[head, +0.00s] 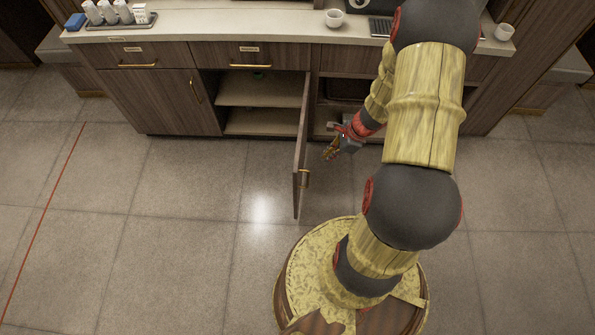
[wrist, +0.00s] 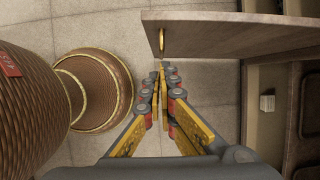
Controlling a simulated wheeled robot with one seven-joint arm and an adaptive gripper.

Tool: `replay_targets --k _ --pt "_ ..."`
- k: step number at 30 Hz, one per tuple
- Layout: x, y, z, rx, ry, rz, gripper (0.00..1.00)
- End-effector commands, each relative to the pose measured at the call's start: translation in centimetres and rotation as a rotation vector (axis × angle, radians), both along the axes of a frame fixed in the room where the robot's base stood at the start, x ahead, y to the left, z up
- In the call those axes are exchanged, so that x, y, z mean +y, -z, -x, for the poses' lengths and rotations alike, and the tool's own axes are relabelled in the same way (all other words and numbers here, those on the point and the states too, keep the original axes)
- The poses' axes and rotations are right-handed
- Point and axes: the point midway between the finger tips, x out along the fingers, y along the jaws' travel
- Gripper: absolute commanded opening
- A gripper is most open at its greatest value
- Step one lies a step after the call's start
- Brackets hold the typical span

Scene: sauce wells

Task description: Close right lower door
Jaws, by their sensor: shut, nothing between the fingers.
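The right lower door (head: 301,145) of the cabinet stands wide open, sticking out toward me from the cabinet front. Its brass handle (head: 304,178) is near its free edge, on the side facing my gripper. In the wrist view the door (wrist: 225,33) spans the upper right, with the handle (wrist: 161,42) near its left end. My gripper (head: 331,152) is to the right of the door in the head view, near its outer face. In the wrist view the gripper (wrist: 160,72) is shut and empty, its fingertips close to the handle; I cannot tell whether they touch.
The left lower door (head: 160,102) is shut. The counter (head: 215,29) carries a tray of cups (head: 121,22) and a white cup (head: 334,18). The floor (head: 190,190) left of the open door is clear.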

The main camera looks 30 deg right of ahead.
Motion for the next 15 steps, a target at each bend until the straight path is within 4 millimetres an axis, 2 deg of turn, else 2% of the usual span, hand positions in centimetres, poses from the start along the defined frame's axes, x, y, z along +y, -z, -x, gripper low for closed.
replay_targets --k 5,8,15 --pt "0.1 0.7 0.0 0.016 0.041 -0.004 0.00" --pt "0.4 1.8 -0.2 0.017 0.041 -0.005 0.00" --pt "1.8 6.2 -1.2 0.017 0.037 -0.004 0.00"
